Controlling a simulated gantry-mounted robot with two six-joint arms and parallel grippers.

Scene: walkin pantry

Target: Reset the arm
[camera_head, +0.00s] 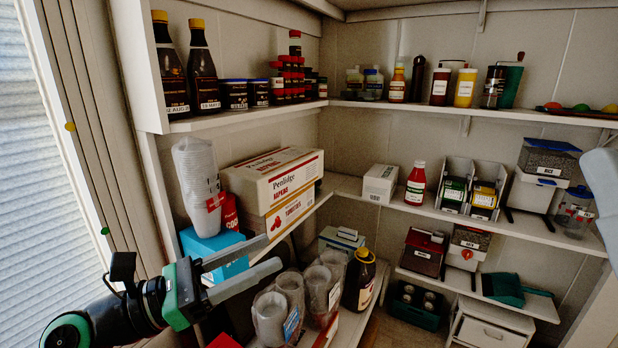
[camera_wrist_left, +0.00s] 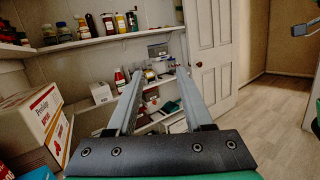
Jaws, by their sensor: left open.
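My left gripper (camera_head: 273,252) reaches in from the left in the head view. Its two grey fingers are apart and point right, with nothing between them. In this view they overlap the left shelf's boxes and stand above the stacked clear cups (camera_head: 291,292). In the left wrist view my left gripper (camera_wrist_left: 160,76) also shows open and empty, its fingers pointing towards the back shelves.
A Penlidge box (camera_head: 262,178) stands on the left shelf, with a dark bottle (camera_head: 360,279) lower down. In the wrist view a white door (camera_wrist_left: 212,55) stands beside open floor (camera_wrist_left: 268,128).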

